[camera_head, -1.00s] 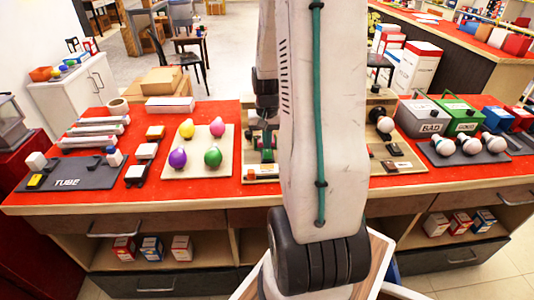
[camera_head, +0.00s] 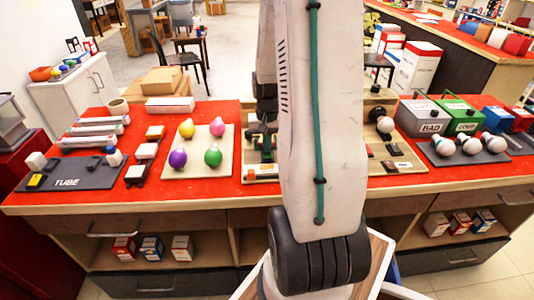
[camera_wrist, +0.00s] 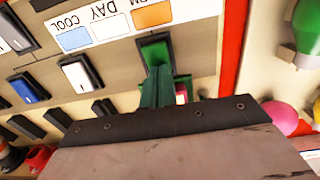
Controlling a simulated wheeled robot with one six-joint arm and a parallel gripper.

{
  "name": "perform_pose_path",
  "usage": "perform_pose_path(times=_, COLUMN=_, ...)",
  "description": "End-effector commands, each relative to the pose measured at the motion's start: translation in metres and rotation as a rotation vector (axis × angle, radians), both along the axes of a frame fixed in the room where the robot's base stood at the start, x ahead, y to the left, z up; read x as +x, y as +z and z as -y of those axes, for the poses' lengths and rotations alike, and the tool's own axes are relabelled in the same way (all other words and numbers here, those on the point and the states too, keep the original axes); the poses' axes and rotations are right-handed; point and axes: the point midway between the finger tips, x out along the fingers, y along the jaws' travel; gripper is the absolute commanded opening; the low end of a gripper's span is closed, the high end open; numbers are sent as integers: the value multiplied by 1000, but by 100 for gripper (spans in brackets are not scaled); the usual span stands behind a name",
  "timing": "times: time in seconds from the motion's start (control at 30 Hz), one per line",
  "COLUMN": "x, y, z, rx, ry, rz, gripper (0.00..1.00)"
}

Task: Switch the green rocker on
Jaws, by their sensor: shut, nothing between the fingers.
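The green rocker (camera_wrist: 154,47) is on a beige panel (camera_wrist: 120,62) in the wrist view, below an orange label. My gripper (camera_wrist: 160,72) is shut and empty, its narrow fingers pointing at the lower part of the rocker. They overlap it in this view, so I cannot tell whether they touch. The rocker's lower end is partly hidden by the fingers, and its tilt is unclear. In the head view the panel (camera_head: 248,176) stands on the red worktop, mostly hidden behind my arm.
A white rocker (camera_wrist: 78,74) and a blue rocker (camera_wrist: 30,88) sit beside the green one, with several black ones. A board of coloured bulbs (camera_head: 228,160) lies left of the panel. A tan board (camera_head: 400,150) with switches lies to the right.

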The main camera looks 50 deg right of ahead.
Motion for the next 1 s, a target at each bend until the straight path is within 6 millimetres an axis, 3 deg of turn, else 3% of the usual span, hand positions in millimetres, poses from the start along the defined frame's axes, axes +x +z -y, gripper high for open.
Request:
perform_pose_path(times=0.8, x=1, y=63, z=0, rx=-2, ry=0, rz=1, gripper=0)
perform_pose_path(times=1.0, x=0, y=70, z=0, rx=-1, ry=0, rz=1, gripper=0)
